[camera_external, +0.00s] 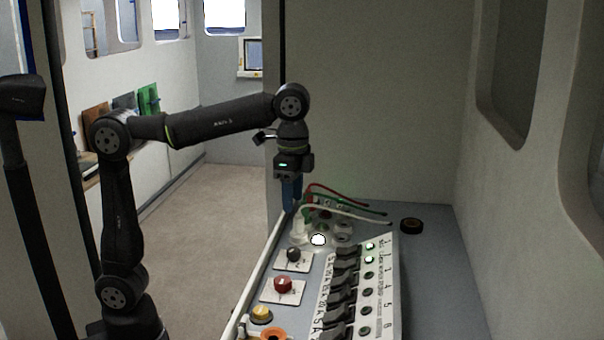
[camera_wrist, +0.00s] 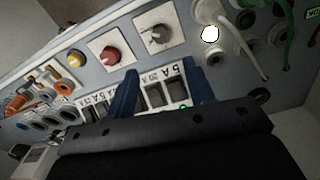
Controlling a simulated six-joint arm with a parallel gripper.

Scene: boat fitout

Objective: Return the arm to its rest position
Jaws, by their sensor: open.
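My gripper (camera_external: 291,196) points down above the far left part of the console (camera_external: 420,262), close to the white, green and red cable plugs. In the wrist view its two blue fingers (camera_wrist: 162,92) stand apart with nothing held between them. Behind that gap the wrist view shows a row of dark switches (camera_wrist: 154,95) and part of the panel. The arm is bent at the elbow and reaches across from the left. Whether the fingertips touch anything is hard to tell in the external view.
A red knob (camera_external: 283,285), a black knob (camera_external: 293,255) and a yellow button (camera_external: 261,314) line the console's left side. A white cable (camera_external: 345,212) curves over its far end. Open floor (camera_external: 195,215) is left of the console.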

